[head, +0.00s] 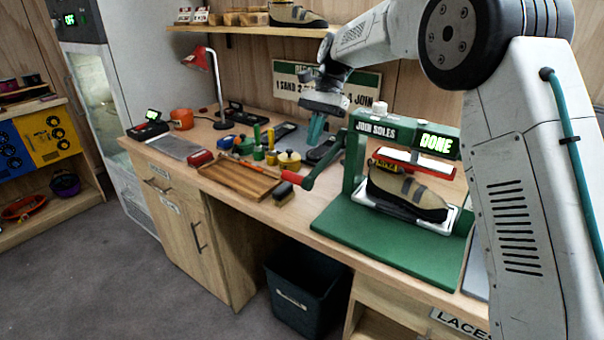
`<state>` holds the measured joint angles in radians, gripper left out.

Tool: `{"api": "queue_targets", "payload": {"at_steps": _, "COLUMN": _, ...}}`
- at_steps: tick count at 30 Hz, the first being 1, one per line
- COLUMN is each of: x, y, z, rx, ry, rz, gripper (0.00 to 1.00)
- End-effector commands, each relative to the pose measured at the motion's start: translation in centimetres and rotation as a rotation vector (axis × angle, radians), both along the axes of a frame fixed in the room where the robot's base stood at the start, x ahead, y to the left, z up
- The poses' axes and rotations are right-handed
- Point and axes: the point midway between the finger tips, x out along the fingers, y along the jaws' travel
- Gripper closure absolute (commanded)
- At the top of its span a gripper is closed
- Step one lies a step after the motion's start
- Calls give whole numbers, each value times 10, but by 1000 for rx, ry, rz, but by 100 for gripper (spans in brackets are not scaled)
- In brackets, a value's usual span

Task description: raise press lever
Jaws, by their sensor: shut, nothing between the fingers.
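The green press (355,150) labelled "JOIN SOLES" stands on the bench at the right, and its display reads "DONE". Its lever (322,166) slopes down to the left from the frame and ends in a red grip (291,177), low over the bench. A beige and grey climbing shoe (408,191) sits in the press on a light tray, under a red-edged white pad (413,163). My gripper (315,138) points down above the lever, left of the press frame. Its teal fingers look closed and hold nothing. I cannot tell whether they touch the lever.
A wooden tray (232,182), a brush (284,194) and several pots and tools lie left of the lever. A red lamp (200,60) stands behind them. A dark bin (305,290) is under the bench. My arm covers the press's right side.

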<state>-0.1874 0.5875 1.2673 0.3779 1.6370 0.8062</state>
Motion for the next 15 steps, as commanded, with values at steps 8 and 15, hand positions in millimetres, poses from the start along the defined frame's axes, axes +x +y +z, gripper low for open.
{"api": "queue_targets", "payload": {"at_steps": 8, "x": 1, "y": 1, "z": -1, "rx": 0, "ry": 2, "rz": -2, "gripper": 100}}
{"api": "queue_targets", "payload": {"at_steps": 15, "x": -5, "y": 5, "z": -12, "rx": 0, "ry": 4, "rz": -1, "gripper": 100}}
